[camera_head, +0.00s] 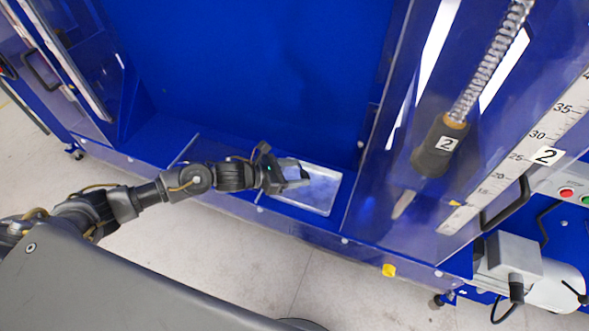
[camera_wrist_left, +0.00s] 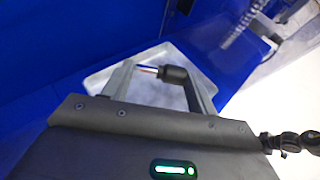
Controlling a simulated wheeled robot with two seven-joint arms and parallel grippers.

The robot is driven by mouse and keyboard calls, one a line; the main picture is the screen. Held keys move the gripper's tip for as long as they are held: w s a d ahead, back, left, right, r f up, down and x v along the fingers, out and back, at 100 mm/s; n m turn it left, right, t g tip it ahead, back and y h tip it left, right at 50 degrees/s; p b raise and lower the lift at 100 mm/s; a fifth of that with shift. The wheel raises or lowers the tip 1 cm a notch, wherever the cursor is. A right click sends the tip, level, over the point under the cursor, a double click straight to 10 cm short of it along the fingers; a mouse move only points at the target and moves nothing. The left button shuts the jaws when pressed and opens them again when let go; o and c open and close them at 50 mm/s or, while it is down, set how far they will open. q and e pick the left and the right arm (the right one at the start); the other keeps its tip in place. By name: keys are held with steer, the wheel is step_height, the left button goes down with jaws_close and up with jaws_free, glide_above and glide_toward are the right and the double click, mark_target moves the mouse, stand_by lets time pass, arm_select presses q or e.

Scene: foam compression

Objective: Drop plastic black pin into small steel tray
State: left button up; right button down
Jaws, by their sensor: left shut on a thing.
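The small steel tray (camera_head: 322,192) lies on the blue ledge of the machine, in the middle of the head view. My left gripper (camera_head: 303,178) is over the tray's left part. In the left wrist view the left gripper (camera_wrist_left: 160,72) is shut on the black plastic pin (camera_wrist_left: 175,74), which lies across between the two fingers with a thin light tip toward the left finger. The tray (camera_wrist_left: 150,58) shows behind and below the fingers. My right gripper is in neither view.
A clear panel stands right of the tray, with a hanging black tool marked 2 (camera_head: 440,145) and a white ruler scale (camera_head: 530,145) beyond it. A blue back wall (camera_head: 250,70) rises behind the ledge. A control box with buttons (camera_head: 565,190) is at the far right.

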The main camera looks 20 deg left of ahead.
arm_select(q)
step_height(320, 180, down, 4)
steer(key=shift+f+b, duration=0.1)
steer(key=shift+b, duration=0.8)
steer(key=o, duration=1.1)
steer(key=b+v, duration=0.2)
steer(key=v, duration=0.8)
steer(key=shift+b, duration=0.4)
steer(key=shift+s+a+r, duration=0.3)
